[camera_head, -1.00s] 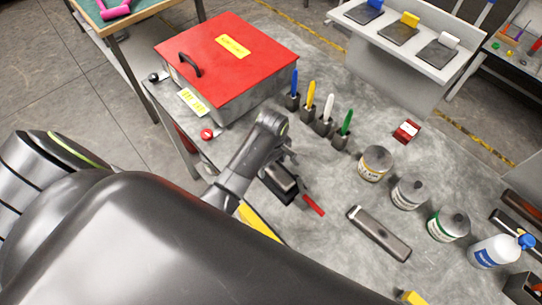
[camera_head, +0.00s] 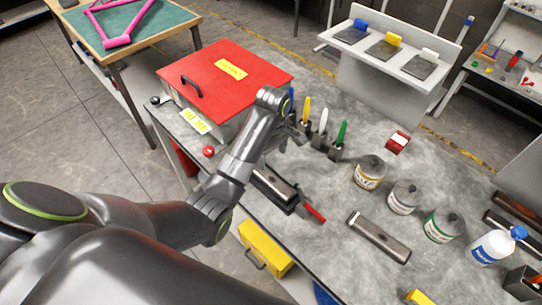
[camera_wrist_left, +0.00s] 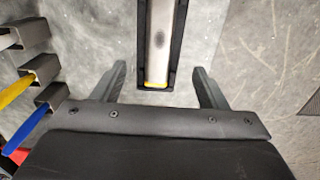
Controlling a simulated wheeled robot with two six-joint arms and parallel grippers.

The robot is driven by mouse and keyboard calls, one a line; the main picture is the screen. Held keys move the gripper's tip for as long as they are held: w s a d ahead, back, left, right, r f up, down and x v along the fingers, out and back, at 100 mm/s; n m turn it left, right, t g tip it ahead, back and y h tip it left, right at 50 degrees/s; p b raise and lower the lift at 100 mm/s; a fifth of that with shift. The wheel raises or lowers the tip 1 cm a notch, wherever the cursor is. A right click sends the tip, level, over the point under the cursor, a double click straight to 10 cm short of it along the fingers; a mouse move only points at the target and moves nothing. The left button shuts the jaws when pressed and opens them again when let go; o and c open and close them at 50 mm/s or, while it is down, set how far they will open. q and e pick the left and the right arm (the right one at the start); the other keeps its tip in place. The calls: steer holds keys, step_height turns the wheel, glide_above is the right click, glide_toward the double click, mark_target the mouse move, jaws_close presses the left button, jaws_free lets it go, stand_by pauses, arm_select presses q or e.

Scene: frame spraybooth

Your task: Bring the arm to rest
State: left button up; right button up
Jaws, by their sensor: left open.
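My left arm comes in from the left in the head view and reaches over the grey worktop (camera_head: 330,240). A long black holder with a silver piece (camera_wrist_left: 160,40) lies on the worktop past the fingertips. My right gripper is not in view.
The red-lidded box (camera_head: 222,75) stands close to my wrist. Coloured-handled tools (camera_head: 322,125) stand in holders beside it. Several cans, including one with an orange-yellow label (camera_head: 368,172), and a white bottle (camera_head: 492,246) stand to the right. A yellow drawer (camera_head: 262,250) is below the worktop edge.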

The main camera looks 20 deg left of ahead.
arm_select(q)
steer(key=shift+f, duration=0.1)
steer(key=s+a+f+m+t, duration=0.1)
steer(key=s+a+f+m, duration=0.25)
steer(key=s, duration=0.45)
steer(key=s+a+f+m+t, duration=0.1)
steer(key=s+a+f+m, duration=0.2)
steer(key=s, duration=0.6)
steer(key=s+a+r+m+t+y, duration=0.1)
steer(key=s+a+r+m, duration=0.15)
steer(key=s, duration=0.45)
steer(key=s+a+r+m+t+y, duration=0.1)
steer(key=s+r+m, duration=0.3)
steer(key=s, duration=0.3)
step_height(320, 180, down, 31)
steer(key=a+g+b, duration=0.2)
steer(key=b, duration=0.5)
steer(key=s+f+b, duration=0.2)
steer(key=s+f, duration=0.3)
steer(key=f, duration=0.3)
steer(key=s+d+f+b, duration=0.1)
steer(key=s+f+b, duration=0.2)
steer(key=s+f, duration=0.2)
steer(key=s+f+h+b, duration=0.1)
steer(key=s+f, duration=0.4)
steer(key=f, duration=0.6)
steer(key=shift+d+f+g+b, duration=0.3)
steer(key=shift+d+g+b, duration=0.1)
steer(key=shift+b, duration=0.35)
